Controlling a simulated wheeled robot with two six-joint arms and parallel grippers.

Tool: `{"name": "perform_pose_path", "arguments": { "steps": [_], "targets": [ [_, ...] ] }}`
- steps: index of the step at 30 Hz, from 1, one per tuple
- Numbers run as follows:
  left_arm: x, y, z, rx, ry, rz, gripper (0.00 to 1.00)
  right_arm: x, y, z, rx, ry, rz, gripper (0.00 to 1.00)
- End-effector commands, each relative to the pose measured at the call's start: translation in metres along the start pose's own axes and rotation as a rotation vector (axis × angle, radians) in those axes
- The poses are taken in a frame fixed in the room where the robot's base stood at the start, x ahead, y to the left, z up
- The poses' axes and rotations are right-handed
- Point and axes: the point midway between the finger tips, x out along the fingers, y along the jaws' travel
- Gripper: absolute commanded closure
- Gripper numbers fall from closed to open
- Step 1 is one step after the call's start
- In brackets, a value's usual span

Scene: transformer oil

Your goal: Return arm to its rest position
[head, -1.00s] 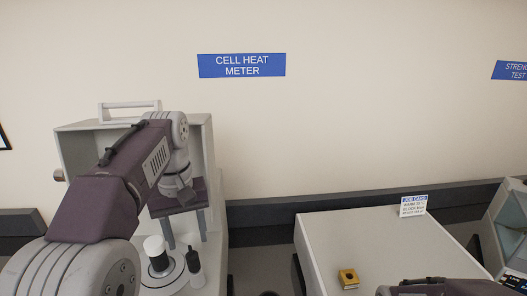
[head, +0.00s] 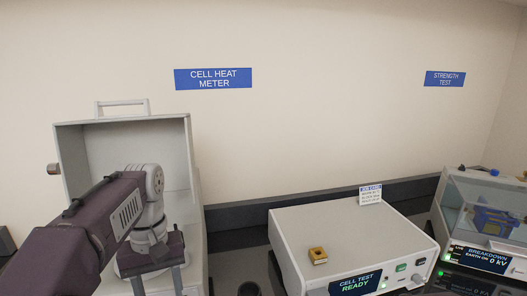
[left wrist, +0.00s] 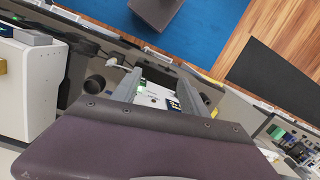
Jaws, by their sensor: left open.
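My left arm (head: 85,225) comes in from the left in the head view, in front of the open grey cell heat meter (head: 190,150). My left gripper (head: 157,284) points down, its two fingers apart at the bottom edge of the picture. In the left wrist view the left gripper (left wrist: 157,95) also shows two spread fingers. Nothing is held between them; a whitish surface with small printed items shows in the gap, beyond the fingers. My right gripper is out of view.
A breakdown tester (head: 485,225) stands far right. A dark round cup (left wrist: 95,86) shows in the left wrist view.

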Motion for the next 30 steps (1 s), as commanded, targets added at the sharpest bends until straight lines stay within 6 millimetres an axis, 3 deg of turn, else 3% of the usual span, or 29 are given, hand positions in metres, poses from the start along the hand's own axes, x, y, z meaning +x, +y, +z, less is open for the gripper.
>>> {"name": "perform_pose_path", "arguments": {
  "steps": [1, 5, 8, 12, 15, 18, 22, 30],
  "targets": [
    [0.025, 0.002, 0.004, 0.013, -0.02, -0.008, 0.49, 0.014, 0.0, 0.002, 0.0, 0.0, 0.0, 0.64],
    [0.08, 0.005, 0.015, 0.057, -0.053, -0.019, 0.49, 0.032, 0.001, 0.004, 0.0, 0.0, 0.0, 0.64],
    [0.132, 0.007, 0.024, 0.107, -0.066, -0.021, 0.49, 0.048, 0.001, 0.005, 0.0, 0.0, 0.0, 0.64],
    [0.225, 0.004, 0.048, 0.213, -0.055, -0.012, 0.49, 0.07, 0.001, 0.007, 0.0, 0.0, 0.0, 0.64],
    [0.272, -0.002, 0.064, 0.297, 0.003, 0.008, 0.49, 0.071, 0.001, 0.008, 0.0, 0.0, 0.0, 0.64],
    [0.288, -0.001, 0.06, 0.357, 0.091, 0.032, 0.49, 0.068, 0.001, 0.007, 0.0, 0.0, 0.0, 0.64],
    [0.285, 0.01, 0.038, 0.401, 0.196, 0.055, 0.49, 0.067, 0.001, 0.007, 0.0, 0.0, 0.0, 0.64],
    [0.285, 0.01, 0.036, 0.413, 0.203, 0.055, 0.49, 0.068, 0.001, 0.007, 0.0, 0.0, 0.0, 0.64]
  ]
}}
